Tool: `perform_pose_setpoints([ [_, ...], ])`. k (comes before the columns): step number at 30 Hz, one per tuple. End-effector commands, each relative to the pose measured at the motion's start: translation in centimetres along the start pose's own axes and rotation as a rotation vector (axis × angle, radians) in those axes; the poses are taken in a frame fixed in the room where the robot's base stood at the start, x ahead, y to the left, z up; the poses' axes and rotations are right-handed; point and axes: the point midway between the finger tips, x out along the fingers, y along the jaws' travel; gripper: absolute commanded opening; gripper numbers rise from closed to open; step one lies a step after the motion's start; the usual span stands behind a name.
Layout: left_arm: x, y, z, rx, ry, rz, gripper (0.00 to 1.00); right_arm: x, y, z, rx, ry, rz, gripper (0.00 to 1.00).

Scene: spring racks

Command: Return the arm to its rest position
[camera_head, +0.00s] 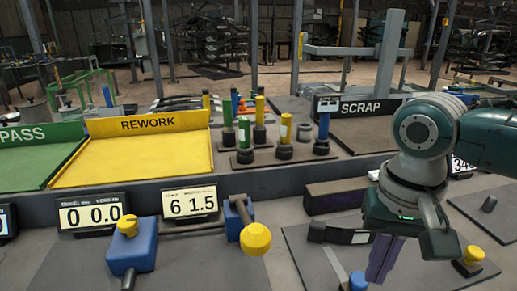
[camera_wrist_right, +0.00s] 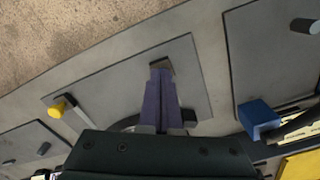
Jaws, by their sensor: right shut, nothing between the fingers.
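My right arm comes in from the right in the head view, and its dark green wrist hangs over the right test plate. My right gripper (camera_head: 381,272) points down with its purple fingers together and nothing between them. The wrist view also shows the closed fingers (camera_wrist_right: 160,72) above a grey plate (camera_wrist_right: 196,80). In the head view the wrist hides part of the bench behind it. My left gripper is not in either view.
A yellow REWORK tray (camera_head: 130,160), a green PASS tray (camera_head: 35,155) and a SCRAP area (camera_head: 362,130) line the back. Several coloured cylinders stand between. A blue block fixture (camera_head: 133,248) and a display (camera_head: 190,203) stand left of the gripper. A black cylinder (camera_head: 340,235) lies close beside it.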

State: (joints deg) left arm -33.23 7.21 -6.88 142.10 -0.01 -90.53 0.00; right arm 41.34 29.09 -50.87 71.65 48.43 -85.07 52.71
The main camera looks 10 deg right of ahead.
Motion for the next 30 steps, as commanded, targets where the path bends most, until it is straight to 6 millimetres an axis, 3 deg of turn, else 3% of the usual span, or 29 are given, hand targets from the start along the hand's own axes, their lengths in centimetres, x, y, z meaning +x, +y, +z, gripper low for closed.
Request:
perform_pose_setpoints([
  [5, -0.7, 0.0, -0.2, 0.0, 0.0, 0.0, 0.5, 1.4, -3.6, 6.5, -0.258, -0.012, -0.097, 0.0],
  [9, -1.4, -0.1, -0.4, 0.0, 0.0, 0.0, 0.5, 0.8, -5.6, 12.0, -0.459, 0.048, -0.208, 0.0],
  [11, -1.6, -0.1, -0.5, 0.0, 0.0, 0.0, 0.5, 0.0, -5.6, 13.6, -0.51, 0.088, -0.239, 0.0],
  [17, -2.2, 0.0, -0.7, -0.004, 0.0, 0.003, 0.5, -2.5, -2.5, 16.3, -0.57, 0.212, -0.228, 0.0],
  [26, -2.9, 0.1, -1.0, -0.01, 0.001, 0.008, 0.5, -6.0, 5.3, 18.3, -0.569, 0.304, -0.052, 0.0],
  [30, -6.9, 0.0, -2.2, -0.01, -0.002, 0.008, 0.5, -10.3, 5.4, 18.1, -0.575, 0.31, -0.044, 0.0],
])
